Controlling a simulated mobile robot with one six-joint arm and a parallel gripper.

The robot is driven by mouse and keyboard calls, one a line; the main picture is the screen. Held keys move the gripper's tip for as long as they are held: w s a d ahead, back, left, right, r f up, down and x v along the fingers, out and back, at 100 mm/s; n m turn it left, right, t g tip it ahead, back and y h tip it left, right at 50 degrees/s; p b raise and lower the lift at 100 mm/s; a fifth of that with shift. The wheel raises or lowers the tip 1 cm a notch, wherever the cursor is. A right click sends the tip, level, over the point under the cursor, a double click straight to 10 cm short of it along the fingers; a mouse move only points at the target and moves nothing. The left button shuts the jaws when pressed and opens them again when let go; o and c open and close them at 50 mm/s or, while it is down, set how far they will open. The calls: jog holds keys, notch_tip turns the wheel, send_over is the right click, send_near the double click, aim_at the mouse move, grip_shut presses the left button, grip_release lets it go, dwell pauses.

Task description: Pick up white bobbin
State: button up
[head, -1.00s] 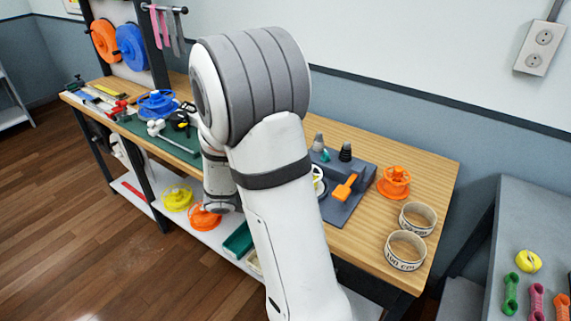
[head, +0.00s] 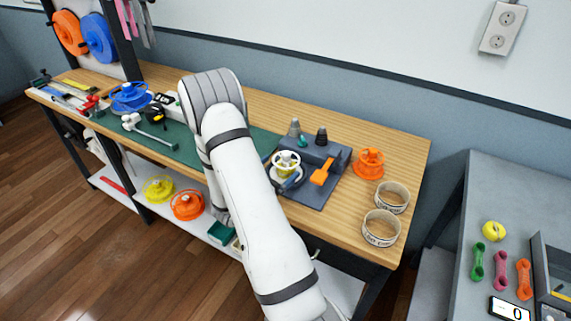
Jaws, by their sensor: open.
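A white, wheel-like spool (head: 286,160), which looks like the white bobbin, sits on the grey fixture (head: 310,197) on the bench, with something yellow just below its top rim. Its lower part is crowded by other parts and hard to make out. My arm stands in front of the bench, left of the fixture, bent over at the elbow with its forearm hanging down towards the bench's front edge. My gripper does not show; it is hidden behind my arm or too low to see.
An orange spool (head: 368,163) and two printed strap rings (head: 381,228) stand right of the fixture. A blue spool (head: 130,97) and tools lie at the left. Yellow (head: 158,188) and orange (head: 187,204) spools sit on the lower shelf. A grey side table (head: 530,185) stands right.

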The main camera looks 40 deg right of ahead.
aim_at(283, 162)
jog(key=shift+x, duration=1.5)
jog(key=shift+c, duration=0.3)
jog(key=c, duration=1.1)
jog(key=shift+o, duration=0.2)
jog(key=shift+r, duration=0.1)
notch_tip(283, 162, up, 10)
jog(key=shift+f+b, duration=0.1)
jog(key=shift+b, duration=0.3)
jog(key=w+a+n+t+y, duration=0.3)
jog(key=a+n+t+y, duration=0.1)
jog(key=a, duration=0.6)
jog(key=w+a+f+n+t+y, duration=0.1)
jog(key=w+a+n+t+y, duration=0.2)
jog(key=a, duration=0.7)
jog(key=w+a+n+t+y, duration=0.3)
jog(key=a+n+t+y, duration=0.2)
jog(key=a, duration=0.4)
jog(key=shift+a+f+t, duration=0.25)
jog(key=shift+a+t, duration=0.15)
jog(key=shift+t, duration=0.2)
